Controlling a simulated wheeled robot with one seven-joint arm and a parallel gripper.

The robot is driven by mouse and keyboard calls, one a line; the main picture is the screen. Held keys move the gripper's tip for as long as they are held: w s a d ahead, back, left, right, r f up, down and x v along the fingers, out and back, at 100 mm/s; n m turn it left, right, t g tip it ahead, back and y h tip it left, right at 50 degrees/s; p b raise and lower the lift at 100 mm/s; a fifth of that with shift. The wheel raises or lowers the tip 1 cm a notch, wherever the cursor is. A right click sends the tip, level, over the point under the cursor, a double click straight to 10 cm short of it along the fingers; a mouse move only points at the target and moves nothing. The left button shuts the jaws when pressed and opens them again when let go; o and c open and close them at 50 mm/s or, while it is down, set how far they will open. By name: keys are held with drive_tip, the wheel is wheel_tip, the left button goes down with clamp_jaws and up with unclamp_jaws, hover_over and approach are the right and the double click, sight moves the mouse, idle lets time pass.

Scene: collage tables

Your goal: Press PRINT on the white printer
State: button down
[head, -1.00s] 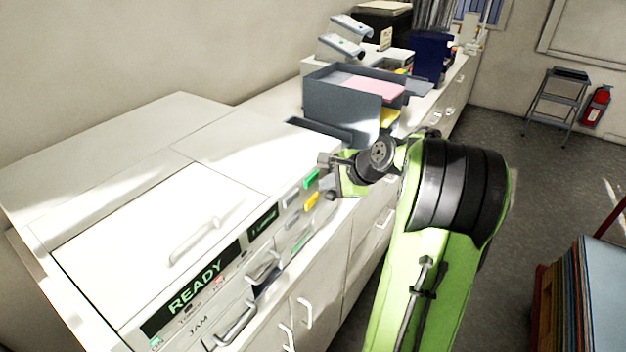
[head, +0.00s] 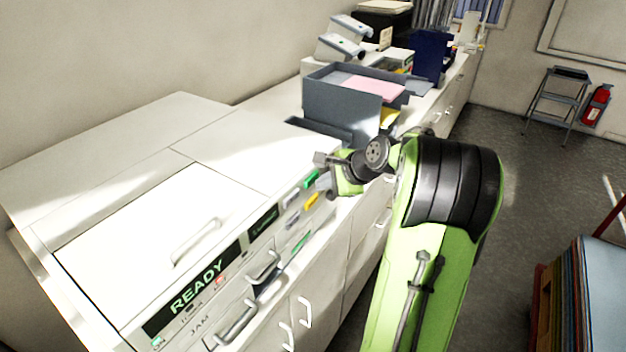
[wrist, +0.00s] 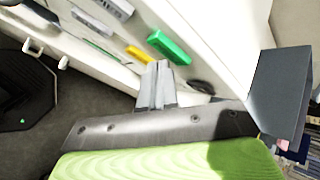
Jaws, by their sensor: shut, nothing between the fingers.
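The white printer (head: 130,215) fills the left of the head view, with a lit READY display (head: 197,288) on its front. A green button (head: 311,179) and a yellow button (head: 312,201) sit near the right end of its front panel. My gripper (head: 322,160) is shut and empty just in front of that end. In the wrist view my closed fingertips (wrist: 157,66) point at the panel, close below the green button (wrist: 168,47) and right of the yellow button (wrist: 139,54). I cannot tell whether they touch the panel. No PRINT lettering is readable.
A grey paper tray (head: 340,100) with pink paper stands beyond the printer on the counter. White cabinets with handles (head: 304,310) run below. A stack of coloured sheets (head: 570,295) stands at lower right. The grey floor (head: 530,190) between is clear.

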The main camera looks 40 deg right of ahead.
drive_tip(key=shift+w+a, duration=0.15)
drive_tip(key=shift+w, duration=0.3)
idle(0.3)
drive_tip(key=shift+s, duration=0.1)
drive_tip(key=shift+s+d+p, duration=0.25)
drive_tip(key=shift+s+p, duration=0.05)
drive_tip(key=shift+s, duration=0.45)
drive_tip(key=shift+s+d+p, duration=0.1)
drive_tip(key=shift+s+d, duration=0.2)
drive_tip(key=shift+s, duration=0.5)
drive_tip(key=shift+s+d+p, duration=0.15)
drive_tip(key=shift+s+d, duration=0.1)
drive_tip(key=shift+s, duration=0.5)
drive_tip(key=shift+s+d+p, duration=0.1)
drive_tip(key=shift+s+d, duration=0.2)
drive_tip(key=shift+s, duration=0.5)
